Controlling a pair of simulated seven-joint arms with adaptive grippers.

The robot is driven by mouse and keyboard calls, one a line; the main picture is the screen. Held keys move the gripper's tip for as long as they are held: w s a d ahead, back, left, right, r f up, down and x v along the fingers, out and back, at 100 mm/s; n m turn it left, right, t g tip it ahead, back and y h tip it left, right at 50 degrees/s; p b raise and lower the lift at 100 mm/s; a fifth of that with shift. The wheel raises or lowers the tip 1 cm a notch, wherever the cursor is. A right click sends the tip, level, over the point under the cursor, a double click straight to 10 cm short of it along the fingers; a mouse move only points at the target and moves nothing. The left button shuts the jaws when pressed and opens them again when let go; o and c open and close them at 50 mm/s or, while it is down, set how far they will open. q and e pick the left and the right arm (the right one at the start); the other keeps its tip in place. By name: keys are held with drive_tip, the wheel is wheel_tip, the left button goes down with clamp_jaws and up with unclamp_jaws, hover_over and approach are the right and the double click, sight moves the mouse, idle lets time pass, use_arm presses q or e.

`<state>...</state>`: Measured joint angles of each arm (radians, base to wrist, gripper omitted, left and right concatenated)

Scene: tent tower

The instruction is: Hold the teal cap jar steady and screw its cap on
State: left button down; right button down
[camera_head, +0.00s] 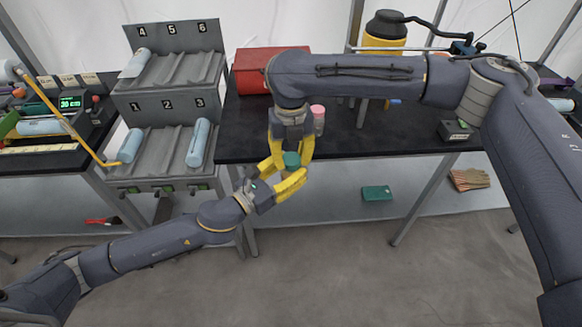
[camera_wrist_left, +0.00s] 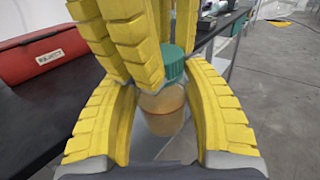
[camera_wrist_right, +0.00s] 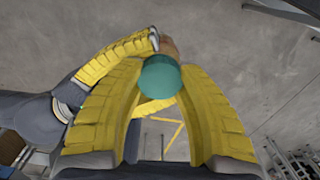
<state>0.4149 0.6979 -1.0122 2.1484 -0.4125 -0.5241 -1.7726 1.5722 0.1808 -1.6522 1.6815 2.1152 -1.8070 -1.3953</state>
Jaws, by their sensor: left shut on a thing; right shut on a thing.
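The jar (camera_wrist_left: 163,112) is clear with amber contents and stands roughly upright between the fingers of my left gripper (camera_head: 283,180) in the left wrist view. Its teal cap (camera_wrist_left: 174,62) sits at the jar's mouth; I cannot tell how tightly. My right gripper (camera_head: 290,150) comes down from above and is shut on the teal cap, which also shows in the head view (camera_head: 291,160) and between the right fingertips in the right wrist view (camera_wrist_right: 160,78). The jar is mostly hidden by fingers in the head view. Both grippers meet in front of the bench edge.
The black bench (camera_head: 350,140) lies just behind the grippers, with a pink-capped bottle (camera_head: 318,118) close by and a red case (camera_head: 262,66) farther back. A grey sloped rack (camera_head: 165,105) stands left. A green box (camera_head: 377,193) lies low under the bench.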

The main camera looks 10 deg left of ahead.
idle(0.3)
drive_tip(key=c, duration=0.9)
unclamp_jaws()
drive_tip(key=shift+c, duration=0.2)
drive_tip(key=shift+r, duration=2.25)
